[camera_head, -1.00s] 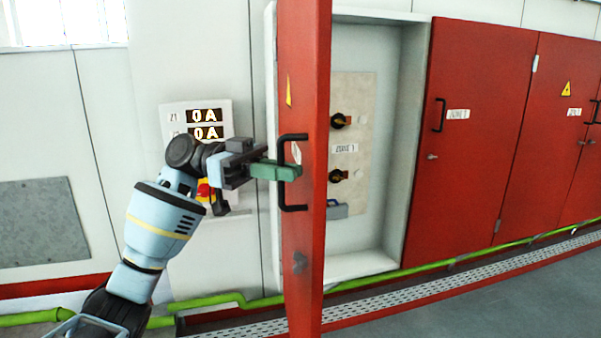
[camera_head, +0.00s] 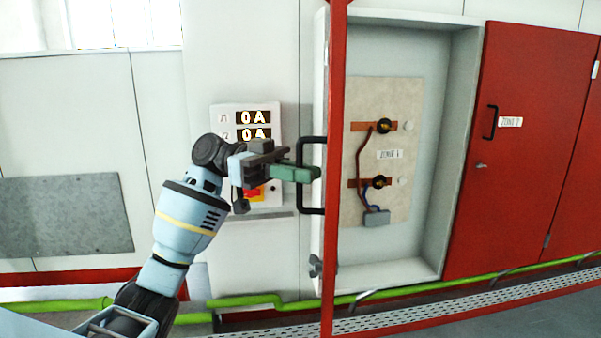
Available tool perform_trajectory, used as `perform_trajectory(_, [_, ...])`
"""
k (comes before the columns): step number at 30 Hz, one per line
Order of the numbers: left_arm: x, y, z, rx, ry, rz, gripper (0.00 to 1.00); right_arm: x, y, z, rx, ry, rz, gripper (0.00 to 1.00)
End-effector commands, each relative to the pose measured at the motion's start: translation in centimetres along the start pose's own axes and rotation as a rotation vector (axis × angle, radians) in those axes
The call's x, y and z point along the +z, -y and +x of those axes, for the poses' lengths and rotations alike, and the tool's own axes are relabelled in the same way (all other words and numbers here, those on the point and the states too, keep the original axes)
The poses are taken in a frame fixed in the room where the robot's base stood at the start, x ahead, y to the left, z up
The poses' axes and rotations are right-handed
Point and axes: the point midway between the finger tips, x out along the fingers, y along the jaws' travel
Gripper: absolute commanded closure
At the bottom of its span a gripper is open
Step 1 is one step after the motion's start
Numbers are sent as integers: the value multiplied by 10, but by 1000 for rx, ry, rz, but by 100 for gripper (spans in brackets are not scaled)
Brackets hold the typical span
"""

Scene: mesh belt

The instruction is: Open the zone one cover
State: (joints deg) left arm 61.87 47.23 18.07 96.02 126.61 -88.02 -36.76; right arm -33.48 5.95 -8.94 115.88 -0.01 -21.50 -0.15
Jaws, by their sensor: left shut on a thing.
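The red zone one cover (camera_head: 333,262) stands swung far open and shows nearly edge-on. Its black bar handle (camera_head: 302,203) sticks out to the left. My left gripper (camera_head: 308,173), with green fingers, is shut on the handle's upright bar. Behind the cover the open cabinet (camera_head: 433,230) shows a beige panel (camera_head: 405,200) with a zone label (camera_head: 389,154), two dark terminals on copper bars, brown and blue leads and a small grey box (camera_head: 375,218). My right gripper is not in view.
A display box (camera_head: 277,115) reading 0 A on two lines, with a red and yellow switch (camera_head: 257,193), is on the wall behind my left gripper. A closed red zone door (camera_head: 520,150) stands at the right. A green pipe (camera_head: 420,286) and a perforated channel run along the floor.

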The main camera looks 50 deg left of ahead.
Motion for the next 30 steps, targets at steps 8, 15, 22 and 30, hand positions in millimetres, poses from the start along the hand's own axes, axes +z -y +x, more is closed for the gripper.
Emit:
perform_trajectory(8, [0, 0, 0, -2, 0, 0, 73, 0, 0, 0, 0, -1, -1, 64])
perform_trajectory(15, [0, 0, -1, -1, 0, 0, 73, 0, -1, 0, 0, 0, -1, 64])
perform_trajectory(22, [1, 1, -26, -5, 0, -2, 73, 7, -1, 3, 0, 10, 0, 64])
perform_trajectory(30, [0, 1, -66, -4, 0, -1, 73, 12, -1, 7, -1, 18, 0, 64])
